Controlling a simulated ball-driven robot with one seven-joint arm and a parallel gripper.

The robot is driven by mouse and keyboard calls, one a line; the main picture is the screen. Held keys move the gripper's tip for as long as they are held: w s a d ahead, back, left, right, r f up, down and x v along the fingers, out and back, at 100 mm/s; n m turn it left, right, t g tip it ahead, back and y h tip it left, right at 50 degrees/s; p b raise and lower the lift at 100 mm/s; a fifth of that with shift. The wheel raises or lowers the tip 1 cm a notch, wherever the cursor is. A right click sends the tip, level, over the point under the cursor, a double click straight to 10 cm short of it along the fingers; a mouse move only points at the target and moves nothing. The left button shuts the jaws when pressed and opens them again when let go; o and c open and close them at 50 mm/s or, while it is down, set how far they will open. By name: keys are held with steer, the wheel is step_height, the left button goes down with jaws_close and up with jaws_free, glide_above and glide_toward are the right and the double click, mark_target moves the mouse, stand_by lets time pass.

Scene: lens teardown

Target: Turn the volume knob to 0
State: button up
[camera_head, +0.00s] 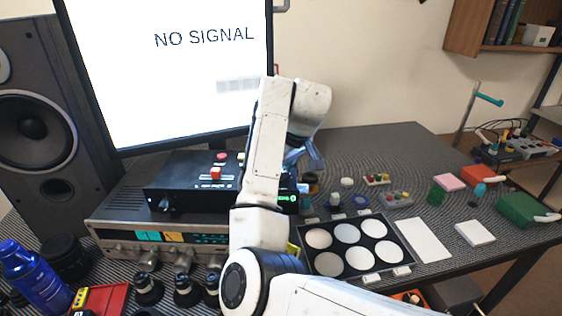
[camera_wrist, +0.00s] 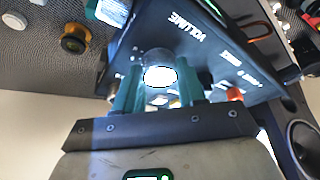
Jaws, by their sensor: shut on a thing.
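The volume knob (camera_wrist: 160,76) has a bright, shiny face and sits on the black box beside the upside-down word VOLUME in the wrist view. The teal fingers of my gripper (camera_wrist: 160,90) stand on either side of the knob and are shut on it. The knob's pointer cannot be made out. In the head view the black box (camera_head: 187,183) lies below the screen, and my arm hides its right part and the knob. A small green display shows at the box's right end; its reading is too small to tell.
A monitor (camera_head: 180,80) reading NO SIGNAL stands behind the box. A grey receiver (camera_head: 108,232) lies under it. A speaker (camera_head: 35,130) stands at left. A tray of white discs (camera_head: 377,236) and several small parts lie to the right.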

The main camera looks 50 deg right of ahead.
stand_by(0.4)
steer(key=o, duration=1.1)
steer(key=shift+c, duration=0.2)
steer(key=p+v, duration=0.3)
steer(key=v, duration=0.7)
steer(key=shift+s+r, duration=0.2)
steer(key=shift+r, duration=0.1)
